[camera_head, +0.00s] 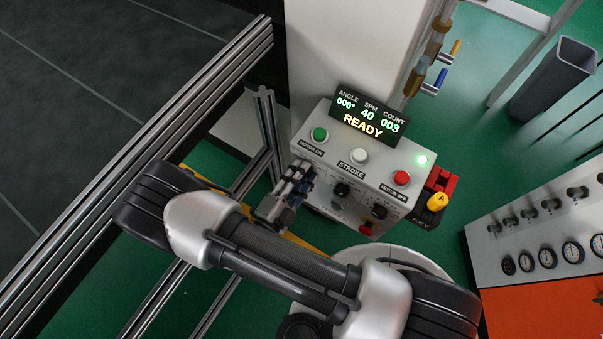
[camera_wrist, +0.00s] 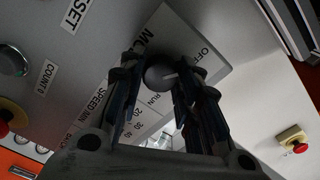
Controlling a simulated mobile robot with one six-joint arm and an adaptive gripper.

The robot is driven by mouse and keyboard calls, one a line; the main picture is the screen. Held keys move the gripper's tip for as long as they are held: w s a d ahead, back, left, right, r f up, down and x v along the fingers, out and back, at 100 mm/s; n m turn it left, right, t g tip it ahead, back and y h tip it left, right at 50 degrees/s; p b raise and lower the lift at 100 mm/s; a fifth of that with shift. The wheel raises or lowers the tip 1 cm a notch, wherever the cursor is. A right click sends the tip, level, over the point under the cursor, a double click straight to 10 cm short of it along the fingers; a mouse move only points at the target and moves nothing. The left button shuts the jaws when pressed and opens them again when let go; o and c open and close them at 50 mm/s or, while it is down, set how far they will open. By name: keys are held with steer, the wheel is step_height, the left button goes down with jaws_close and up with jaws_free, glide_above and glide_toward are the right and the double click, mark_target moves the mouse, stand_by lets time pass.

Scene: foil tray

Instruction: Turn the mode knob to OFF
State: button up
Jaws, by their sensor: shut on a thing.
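The mode knob (camera_wrist: 159,74) is a dark round knob with a short white mark, on a light label plate (camera_wrist: 224,67) on the control box. My gripper (camera_wrist: 160,66) has its two dark fingers on either side of the knob, shut on it. The white mark points right in the wrist view, toward the side where OFF (camera_wrist: 204,53) is printed, not clearly in line with it. RUN (camera_wrist: 153,99) is printed below the knob. In the head view my gripper (camera_head: 303,179) is at the left of the box's front face and hides the knob.
The control box (camera_head: 340,168) carries a display reading READY, green, white and red buttons, and other dark knobs (camera_head: 341,190) right of my gripper. A yellow key switch (camera_head: 437,201) sits at its right. Metal frame rails (camera_head: 160,155) run along the left. An orange gauge panel (camera_head: 540,312) is at right.

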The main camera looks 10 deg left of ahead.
steer(key=shift+n, duration=0.4)
steer(key=o, duration=1.1)
steer(key=shift+c, duration=0.2)
steer(key=v, duration=1.2)
steer(key=shift+d, duration=0.1)
